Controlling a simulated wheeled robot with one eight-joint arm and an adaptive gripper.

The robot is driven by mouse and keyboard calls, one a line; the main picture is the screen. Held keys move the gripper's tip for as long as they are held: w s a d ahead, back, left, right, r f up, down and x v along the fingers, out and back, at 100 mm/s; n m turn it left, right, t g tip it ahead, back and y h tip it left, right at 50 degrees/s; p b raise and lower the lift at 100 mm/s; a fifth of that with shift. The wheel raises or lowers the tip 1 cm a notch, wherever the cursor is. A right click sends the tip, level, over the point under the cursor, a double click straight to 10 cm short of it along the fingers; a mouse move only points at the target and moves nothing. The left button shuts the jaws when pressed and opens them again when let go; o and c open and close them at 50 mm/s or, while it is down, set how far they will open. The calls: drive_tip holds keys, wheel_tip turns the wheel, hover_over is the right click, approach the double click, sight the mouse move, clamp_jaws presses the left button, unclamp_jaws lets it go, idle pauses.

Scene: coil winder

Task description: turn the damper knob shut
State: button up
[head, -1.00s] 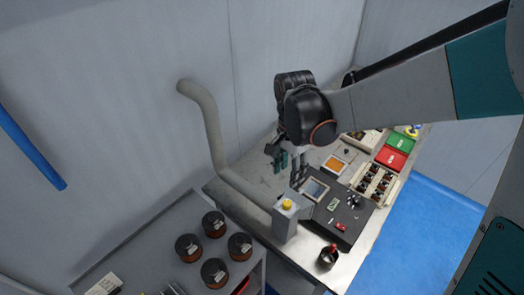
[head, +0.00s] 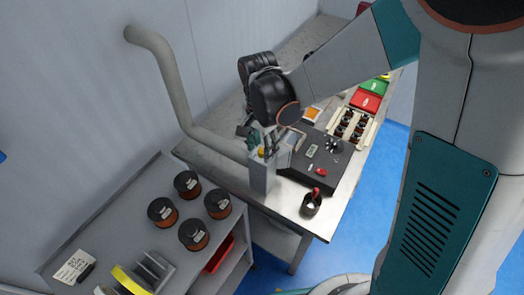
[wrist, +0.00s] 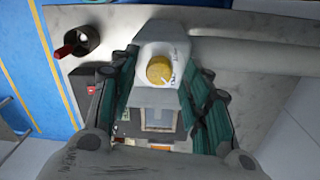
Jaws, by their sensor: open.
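The yellow damper knob (wrist: 159,70) sits on top of a pale box (wrist: 153,99) at the end of a grey duct. In the head view the knob (head: 262,153) shows only in part, behind my fingers, on the upright grey box (head: 262,179). My gripper (wrist: 160,78) is open and empty, with one green-padded finger on each side of the knob in the wrist view. In the head view my gripper (head: 260,146) is right at the box's top. I cannot tell whether the fingers touch the knob or are still above it.
The grey duct (head: 178,88) runs along the wall to the box. A dark control panel (head: 318,163) and a cup with a red-handled tool (head: 310,204) are close on the right. Several copper spools (head: 195,234) stand on the lower bench at the left.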

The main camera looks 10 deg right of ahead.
drive_tip(key=shift+f, duration=0.3)
drive_tip(key=shift+c, duration=0.5)
clamp_jaws()
